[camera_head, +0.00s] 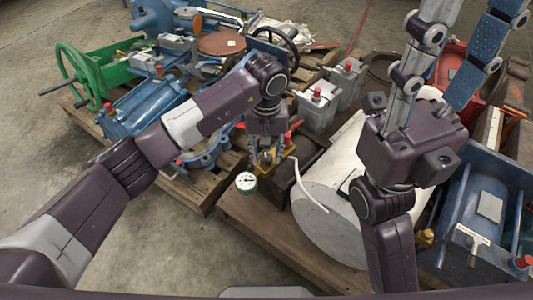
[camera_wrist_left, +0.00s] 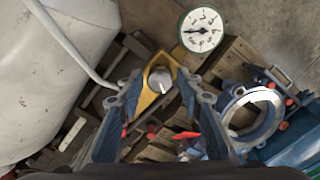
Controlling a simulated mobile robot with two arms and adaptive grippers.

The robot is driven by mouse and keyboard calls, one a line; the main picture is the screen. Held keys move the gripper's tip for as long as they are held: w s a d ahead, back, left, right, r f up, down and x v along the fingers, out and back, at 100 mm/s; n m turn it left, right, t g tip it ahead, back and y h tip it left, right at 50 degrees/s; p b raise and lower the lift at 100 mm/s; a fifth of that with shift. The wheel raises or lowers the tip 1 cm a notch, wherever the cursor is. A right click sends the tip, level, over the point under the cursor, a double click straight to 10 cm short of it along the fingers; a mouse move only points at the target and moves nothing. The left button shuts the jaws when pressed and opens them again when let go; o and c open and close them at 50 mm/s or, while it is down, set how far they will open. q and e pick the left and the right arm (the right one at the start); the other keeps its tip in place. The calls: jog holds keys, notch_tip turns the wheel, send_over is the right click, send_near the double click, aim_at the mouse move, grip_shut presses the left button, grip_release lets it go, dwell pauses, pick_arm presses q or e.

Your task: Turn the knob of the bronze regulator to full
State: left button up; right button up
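The bronze regulator (camera_wrist_left: 151,99) is a yellow-gold body on the pallet, with a round grey knob (camera_wrist_left: 158,79) bearing a white pointer mark. Its white dial gauge (camera_wrist_left: 201,30) has a green rim and also shows in the head view (camera_head: 246,181). My left gripper (camera_head: 265,160) points down over the regulator and hides most of it in the head view. In the left wrist view its fingers (camera_wrist_left: 160,84) are apart, one on each side of the knob; I cannot tell whether they touch it. My right gripper (camera_head: 472,25) is open and empty, raised at the right.
A white cylinder (camera_head: 322,205) and a thin white bent tube (camera_head: 303,187) lie right of the regulator. Blue machinery (camera_head: 140,105), a green handwheel (camera_head: 78,72) and grey boxes (camera_head: 318,108) crowd the pallets. Bare floor (camera_head: 35,150) is at the left.

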pick_arm(q)
grip_shut()
jog(key=shift+n, duration=0.3)
